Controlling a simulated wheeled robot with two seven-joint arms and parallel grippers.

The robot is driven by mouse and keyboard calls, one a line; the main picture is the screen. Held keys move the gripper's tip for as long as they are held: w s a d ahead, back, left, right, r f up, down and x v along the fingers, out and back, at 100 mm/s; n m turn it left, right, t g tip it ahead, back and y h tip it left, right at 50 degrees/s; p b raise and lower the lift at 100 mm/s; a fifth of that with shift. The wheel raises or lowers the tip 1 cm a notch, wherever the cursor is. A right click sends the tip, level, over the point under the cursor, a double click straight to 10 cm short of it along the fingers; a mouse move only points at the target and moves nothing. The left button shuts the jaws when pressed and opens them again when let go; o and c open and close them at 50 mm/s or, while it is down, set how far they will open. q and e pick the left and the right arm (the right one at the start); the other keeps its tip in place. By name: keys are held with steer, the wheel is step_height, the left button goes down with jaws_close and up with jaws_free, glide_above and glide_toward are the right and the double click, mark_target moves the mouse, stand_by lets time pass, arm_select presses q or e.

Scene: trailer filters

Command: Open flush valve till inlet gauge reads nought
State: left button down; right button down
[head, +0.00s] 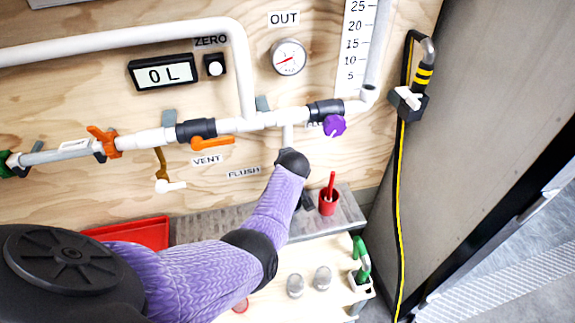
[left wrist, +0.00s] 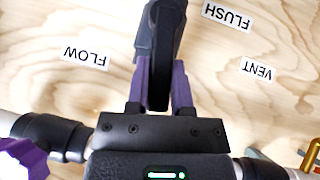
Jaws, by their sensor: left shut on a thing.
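My left gripper (head: 291,158) is at the short white stub pipe (head: 288,136) that hangs below the main pipe, right of the FLUSH label (head: 243,173). The gauge marked OUT (head: 289,57) has a red needle, too small to read surely. No inlet gauge is in view. My right gripper is not in view.
A purple knob (head: 334,125) is close right of the gripper; an orange vent lever (head: 213,143) is left. A red cup (head: 328,201) stands on the grey ledge below. A display (head: 163,73) reads 0 L. A black-yellow hose (head: 400,200) hangs at right.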

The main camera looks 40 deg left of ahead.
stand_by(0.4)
arm_select(q)
steer(key=c, duration=0.5)
jaws_free()
steer(key=p+v, duration=0.5)
steer(key=v, duration=0.5)
